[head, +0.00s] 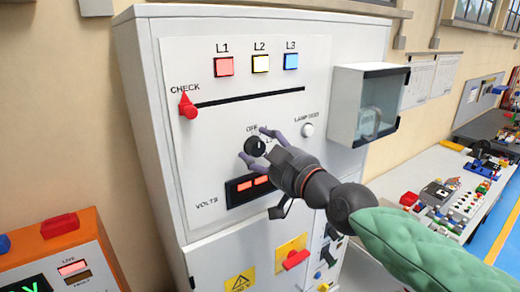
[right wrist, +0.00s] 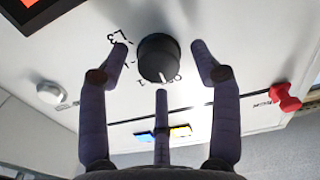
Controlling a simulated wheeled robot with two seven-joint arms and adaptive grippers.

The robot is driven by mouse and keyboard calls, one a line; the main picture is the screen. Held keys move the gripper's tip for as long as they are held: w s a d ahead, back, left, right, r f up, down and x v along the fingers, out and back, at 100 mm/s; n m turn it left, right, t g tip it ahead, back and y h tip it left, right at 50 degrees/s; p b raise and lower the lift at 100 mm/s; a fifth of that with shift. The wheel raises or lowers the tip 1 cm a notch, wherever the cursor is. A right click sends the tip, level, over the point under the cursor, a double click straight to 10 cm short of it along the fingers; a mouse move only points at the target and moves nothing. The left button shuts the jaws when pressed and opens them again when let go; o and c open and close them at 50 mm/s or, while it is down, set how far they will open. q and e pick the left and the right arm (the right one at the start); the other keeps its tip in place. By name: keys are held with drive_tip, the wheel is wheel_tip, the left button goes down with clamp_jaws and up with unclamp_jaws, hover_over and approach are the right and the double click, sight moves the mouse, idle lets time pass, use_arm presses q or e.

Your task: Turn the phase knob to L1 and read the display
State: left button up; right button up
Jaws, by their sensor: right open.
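The black phase knob (head: 255,147) sits on the white cabinet panel, below the slot. In the right wrist view, the knob (right wrist: 157,57) has a white pointer mark toward the OFF lettering. My right gripper (head: 252,143) is open, its fingers spread around the knob; in the right wrist view a gap shows on both sides. The third finger points at the knob from below. The display (head: 249,188), marked VOLTS, shows orange-red segments too small to read, and the gripper partly covers its right end. The L1 lamp (head: 224,67) is red. My left gripper is not in view.
A yellow L2 lamp (head: 261,64) and a blue L3 lamp (head: 291,61) stand beside L1. A red CHECK slider (head: 187,106) is at the slot's left end. A white lamp-test button (head: 307,130) and a clear-fronted box (head: 368,104) lie right of the knob.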

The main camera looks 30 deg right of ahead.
drive_tip(key=shift+w, duration=0.5)
drive_tip(key=shift+s, duration=0.1)
drive_tip(key=c, duration=1.1)
drive_tip(key=shift+c, duration=0.2)
